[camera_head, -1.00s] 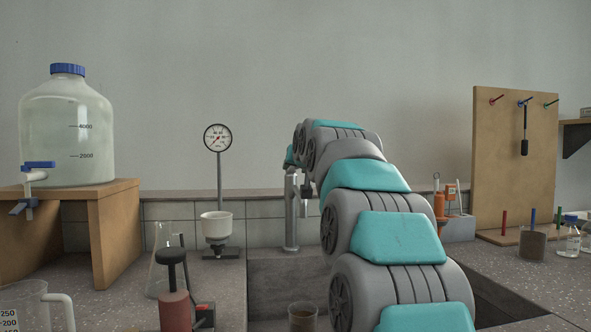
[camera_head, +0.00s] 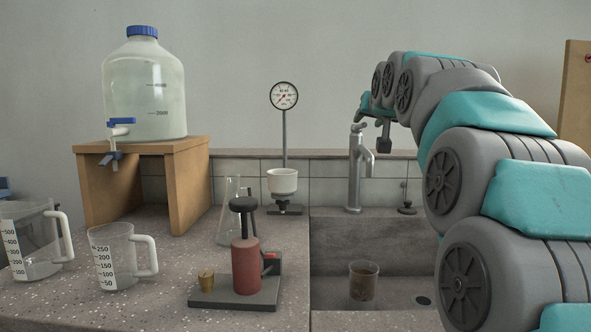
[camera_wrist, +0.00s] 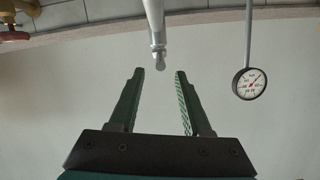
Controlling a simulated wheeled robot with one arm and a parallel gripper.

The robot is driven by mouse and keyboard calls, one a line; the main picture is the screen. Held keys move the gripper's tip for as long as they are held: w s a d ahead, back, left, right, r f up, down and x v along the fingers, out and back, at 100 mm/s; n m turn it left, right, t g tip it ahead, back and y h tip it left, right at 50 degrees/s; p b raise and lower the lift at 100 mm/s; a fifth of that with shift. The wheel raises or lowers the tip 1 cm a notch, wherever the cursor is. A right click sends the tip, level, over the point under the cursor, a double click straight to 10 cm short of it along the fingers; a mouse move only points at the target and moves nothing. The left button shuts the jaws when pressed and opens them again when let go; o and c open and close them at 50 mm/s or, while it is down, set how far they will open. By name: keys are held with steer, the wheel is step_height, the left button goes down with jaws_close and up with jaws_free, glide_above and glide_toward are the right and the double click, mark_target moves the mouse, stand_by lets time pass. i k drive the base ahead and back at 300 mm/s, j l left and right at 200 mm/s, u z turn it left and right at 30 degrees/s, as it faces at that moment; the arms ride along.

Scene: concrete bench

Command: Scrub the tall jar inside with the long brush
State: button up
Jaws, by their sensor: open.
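A clear glass jar with brown residue (camera_head: 363,283) stands upright in the sink in the head view; I cannot tell if it is the tall jar. No long brush shows in the current views.
The tap (camera_head: 355,170) stands at the sink's back edge and also shows in the wrist view (camera_wrist: 155,25). A gauge (camera_head: 284,96) on a stand, a conical flask (camera_head: 230,225), a red device (camera_head: 246,268), measuring jugs (camera_head: 116,262) and a large bottle (camera_head: 145,90) occupy the left.

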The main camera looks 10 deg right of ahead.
mark_target(362, 290)
steer(key=k+j, duration=0.2)
steer(key=k, duration=0.3)
steer(key=k+j, duration=0.15)
steer(key=k, duration=0.3)
